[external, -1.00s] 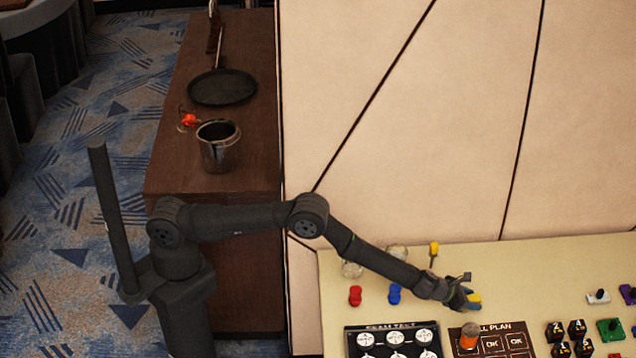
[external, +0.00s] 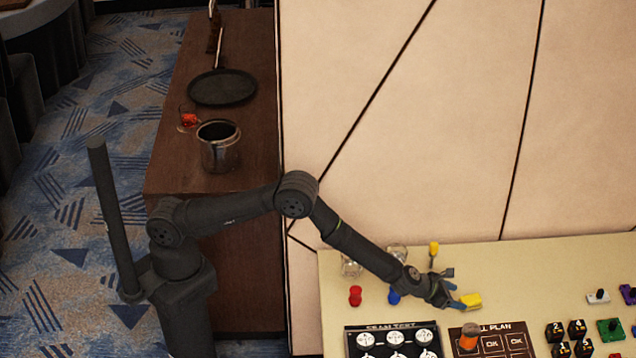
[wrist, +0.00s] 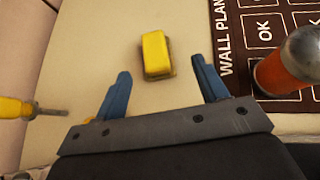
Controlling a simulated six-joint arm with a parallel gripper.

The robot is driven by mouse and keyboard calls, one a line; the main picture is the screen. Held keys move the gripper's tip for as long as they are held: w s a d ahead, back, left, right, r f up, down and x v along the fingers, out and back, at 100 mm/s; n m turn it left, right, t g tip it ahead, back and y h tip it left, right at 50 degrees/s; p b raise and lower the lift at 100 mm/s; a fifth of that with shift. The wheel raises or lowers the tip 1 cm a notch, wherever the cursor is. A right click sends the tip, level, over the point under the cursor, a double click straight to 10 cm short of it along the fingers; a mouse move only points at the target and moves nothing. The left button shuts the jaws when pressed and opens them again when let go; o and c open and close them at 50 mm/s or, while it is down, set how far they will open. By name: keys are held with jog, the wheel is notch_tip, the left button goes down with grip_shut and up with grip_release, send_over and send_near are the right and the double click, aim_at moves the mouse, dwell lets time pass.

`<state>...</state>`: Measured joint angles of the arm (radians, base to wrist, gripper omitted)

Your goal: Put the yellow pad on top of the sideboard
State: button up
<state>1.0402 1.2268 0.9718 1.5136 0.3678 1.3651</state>
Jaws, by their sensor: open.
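The yellow pad (external: 471,300) lies on the cream table, just beyond the fingertips of my gripper (external: 451,296). In the wrist view the yellow pad (wrist: 156,54) is a small rounded block ahead of and between the two blue fingers. My gripper (wrist: 162,78) is open and empty there, with the pad apart from both fingers. The sideboard (external: 185,157) is the long dark wooden cabinet at the left, behind my arm.
On the sideboard stand a metal pot (external: 219,148), a black round pan (external: 222,87) and a glass with something red (external: 188,118). A dark wall plan board (external: 503,341) lies nearby.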

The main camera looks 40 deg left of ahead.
jog(key=v, duration=0.9)
jog(key=shift+o, duration=0.5)
jog(key=shift+s+a+r, duration=0.1)
jog(key=shift+s, duration=0.2)
